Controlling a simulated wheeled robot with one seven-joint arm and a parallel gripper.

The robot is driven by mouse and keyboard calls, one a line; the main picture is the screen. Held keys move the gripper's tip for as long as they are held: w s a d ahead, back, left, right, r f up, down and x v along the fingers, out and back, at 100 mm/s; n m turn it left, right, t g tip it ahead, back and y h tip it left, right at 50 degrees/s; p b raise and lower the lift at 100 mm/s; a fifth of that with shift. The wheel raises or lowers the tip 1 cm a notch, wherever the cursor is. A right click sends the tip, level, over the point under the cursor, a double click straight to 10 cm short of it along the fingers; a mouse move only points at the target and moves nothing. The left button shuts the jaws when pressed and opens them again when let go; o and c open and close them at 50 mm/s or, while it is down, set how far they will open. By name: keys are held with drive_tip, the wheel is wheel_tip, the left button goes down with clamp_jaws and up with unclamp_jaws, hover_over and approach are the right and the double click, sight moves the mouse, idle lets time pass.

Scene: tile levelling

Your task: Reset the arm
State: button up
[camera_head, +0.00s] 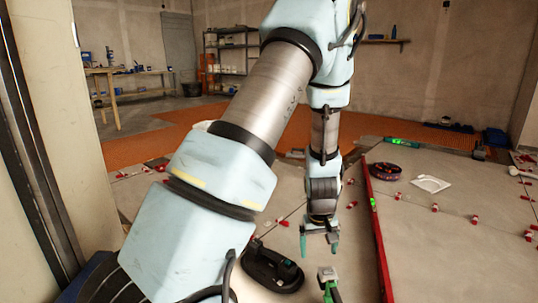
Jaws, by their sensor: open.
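My arm crosses the middle of the head view, coming from the lower left, rising to the top and then hanging down. My gripper (319,243) is at its lower end, pointing down above the tiled floor (440,255). Its two green fingers stand apart, with nothing seen between them. A black device (272,270) lies on the floor to the left below the gripper. A green and grey tool (328,283) is at the bottom edge, just below the gripper, and is partly cut off. The exact height of the gripper above the floor cannot be told.
A long red level (377,235) lies on the tiles right of my gripper. Several red levelling clips (435,208) dot the tile joints. A dark red and black ring-shaped item (384,170) and a white piece (431,184) lie further right. A workbench (128,72) and shelves (231,50) stand behind.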

drive_tip(key=s+a+r+m+p, duration=0.15)
drive_tip(key=s+a+r, duration=0.25)
drive_tip(key=a+r, duration=0.65)
drive_tip(key=s+a+r+p, duration=0.2)
drive_tip(key=s+a+r, duration=0.2)
drive_tip(key=a+r, duration=0.65)
wheel_tip(320, 180, up, 36)
drive_tip(key=p, duration=3.7)
drive_tip(key=shift+y, duration=0.4)
drive_tip(key=shift+s, duration=0.1)
